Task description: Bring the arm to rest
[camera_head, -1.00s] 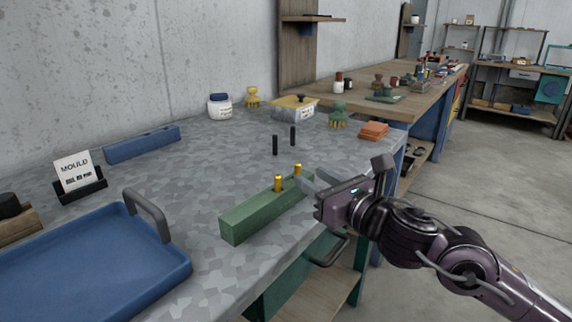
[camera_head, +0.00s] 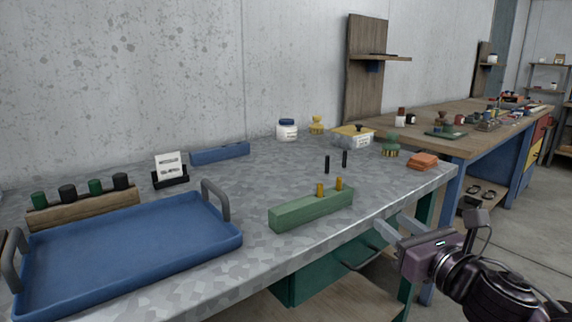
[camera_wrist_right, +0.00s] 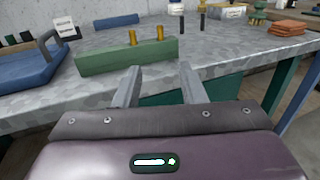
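My right gripper (camera_head: 392,229) is in the lower right of the head view, off the front edge of the table (camera_head: 262,245). In the right wrist view its two grey fingers (camera_wrist_right: 160,88) stand apart with nothing between them. A green block (camera_head: 312,209) with two brass pegs (camera_head: 329,187) on top lies near the table's front edge, beyond the fingertips and apart from them. It also shows in the right wrist view (camera_wrist_right: 126,58). My left gripper is in neither view.
A blue tray (camera_head: 215,240) with raised handles fills the table's left. Two black pegs (camera_head: 335,163) stand behind the green block. A blue bar (camera_head: 220,153), white jar (camera_head: 287,130), yellow-topped box (camera_head: 353,137) and orange stack (camera_head: 422,161) sit farther back. Floor at the right is open.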

